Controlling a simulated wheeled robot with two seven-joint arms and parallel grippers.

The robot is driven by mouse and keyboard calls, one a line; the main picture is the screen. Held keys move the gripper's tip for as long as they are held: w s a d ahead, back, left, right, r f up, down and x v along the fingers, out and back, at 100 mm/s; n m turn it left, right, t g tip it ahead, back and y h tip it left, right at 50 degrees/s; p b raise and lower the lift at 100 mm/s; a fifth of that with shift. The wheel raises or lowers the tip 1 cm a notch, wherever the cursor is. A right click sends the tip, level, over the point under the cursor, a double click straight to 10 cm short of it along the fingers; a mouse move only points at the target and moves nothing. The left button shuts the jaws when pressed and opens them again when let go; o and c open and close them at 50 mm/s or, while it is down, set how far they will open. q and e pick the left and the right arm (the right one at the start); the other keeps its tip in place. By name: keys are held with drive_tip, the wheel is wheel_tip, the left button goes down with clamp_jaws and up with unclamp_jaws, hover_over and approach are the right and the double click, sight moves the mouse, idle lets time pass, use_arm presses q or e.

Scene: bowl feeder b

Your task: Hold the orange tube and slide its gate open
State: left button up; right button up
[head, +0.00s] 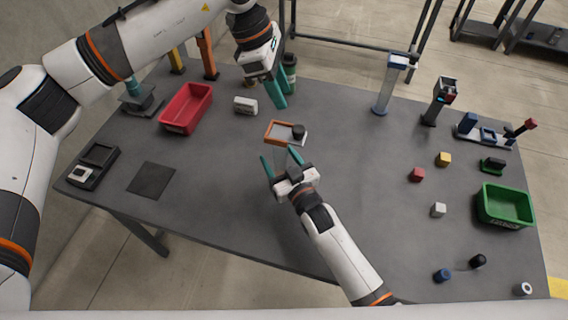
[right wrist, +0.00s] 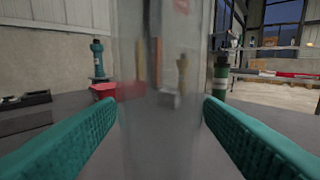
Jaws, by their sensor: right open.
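The orange tube, a clear upright body with an orange rim (head: 271,136), stands mid-table in the head view. Its top has a grey gate plate with a black knob (head: 298,131), which juts out on the right side. My right gripper (head: 287,164) is open, with its teal fingers on either side of the tube. The right wrist view shows the clear body (right wrist: 162,110) between the fingers; I cannot tell if they touch it. My left gripper (head: 276,94) hangs empty behind the tube, its fingers close together in this view.
A white block (head: 245,105) and a red bin (head: 164,119) lie to the left. A green bottle (head: 289,66) stands behind my left gripper. A blue-topped clear tube (head: 385,91) stands back right. A green bin (head: 484,213) and small blocks are farther right.

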sight(299, 128)
drive_tip(key=c, duration=1.3)
use_arm(q)
drive_tip(key=shift+o, duration=0.5)
use_arm(e)
clamp_jaws()
use_arm(q)
drive_tip(key=shift+o, duration=0.8)
drive_tip(key=d+r+m+y, duration=0.3)
drive_tip(key=d+m+y, duration=0.1)
drive_tip(key=m, duration=0.7)
drive_tip(key=shift+t, duration=0.3)
drive_tip(key=f, duration=1.2)
drive_tip(key=shift+s, duration=0.35)
